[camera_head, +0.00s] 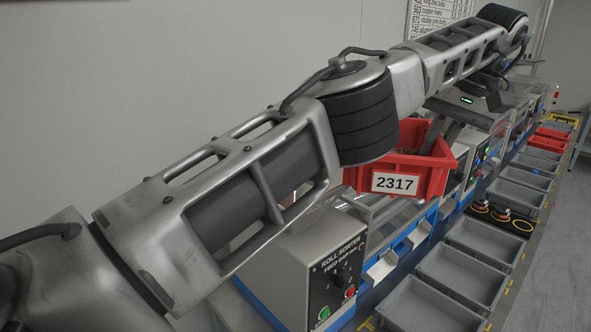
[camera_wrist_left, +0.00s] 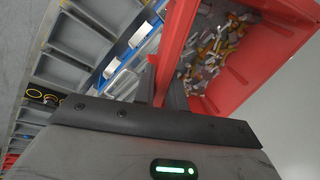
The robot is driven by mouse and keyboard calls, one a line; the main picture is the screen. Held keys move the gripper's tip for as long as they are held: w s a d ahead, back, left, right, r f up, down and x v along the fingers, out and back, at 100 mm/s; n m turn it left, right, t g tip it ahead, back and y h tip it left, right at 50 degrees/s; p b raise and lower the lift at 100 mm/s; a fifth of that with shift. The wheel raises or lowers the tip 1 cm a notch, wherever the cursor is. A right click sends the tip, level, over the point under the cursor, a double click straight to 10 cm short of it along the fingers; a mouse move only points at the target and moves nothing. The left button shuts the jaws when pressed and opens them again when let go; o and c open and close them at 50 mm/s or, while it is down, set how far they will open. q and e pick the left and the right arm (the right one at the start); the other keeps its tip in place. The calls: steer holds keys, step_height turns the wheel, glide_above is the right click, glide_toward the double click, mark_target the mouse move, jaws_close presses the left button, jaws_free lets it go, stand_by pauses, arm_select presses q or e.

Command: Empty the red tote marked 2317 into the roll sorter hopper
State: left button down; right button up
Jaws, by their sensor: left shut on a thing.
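The red tote (camera_head: 432,184) with the white 2317 label hangs in the head view above the line of machines, roughly upright. My left gripper (camera_head: 437,136) is shut on its rim from above and behind. In the left wrist view my left gripper (camera_wrist_left: 160,88) pinches the red wall of the tote (camera_wrist_left: 268,62), and many small mixed parts (camera_wrist_left: 212,52) lie inside. The roll sorter (camera_head: 318,258), a grey box with a dial and green and red buttons, stands below and left of the tote. Its hopper cannot be made out behind my left arm. My right gripper is out of view.
Grey trays (camera_head: 462,275) line the front of the bench in a row, with red bins (camera_head: 548,139) farther back. Several round dark items (camera_head: 500,214) sit between trays. More machines (camera_head: 490,150) stand behind the tote. A wall chart (camera_head: 440,30) hangs behind.

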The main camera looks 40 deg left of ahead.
arm_select(q)
steer(key=shift+s+a+r, duration=0.2)
steer(key=shift+r, duration=0.25)
steer(key=shift+s+a+r+t+h, duration=0.2)
steer(key=shift+a+r+t+h, duration=0.2)
steer(key=shift+a+r+h, duration=0.15)
steer(key=shift+s+a+r+t+h, duration=0.1)
steer(key=shift+s+r+t+h, duration=0.05)
steer(key=shift+r+h, duration=0.15)
steer(key=shift+s+a+r+t+h, duration=0.1)
steer(key=shift+r+t+h, duration=0.05)
steer(key=shift+r, duration=0.25)
steer(key=s+a+r+t+h, duration=0.2)
steer(key=s+a+r+h, duration=0.1)
steer(key=a+r+h, duration=0.1)
steer(key=shift+s+a+r+t+h, duration=0.2)
steer(key=shift+a+r+t+h, duration=0.25)
steer(key=shift+a, duration=0.7)
steer(key=shift+s+f+n, duration=0.1)
steer(key=shift+n, duration=0.2)
steer(key=shift+s+a+h, duration=0.1)
steer(key=shift+a+h, duration=0.15)
steer(key=shift+h, duration=0.2)
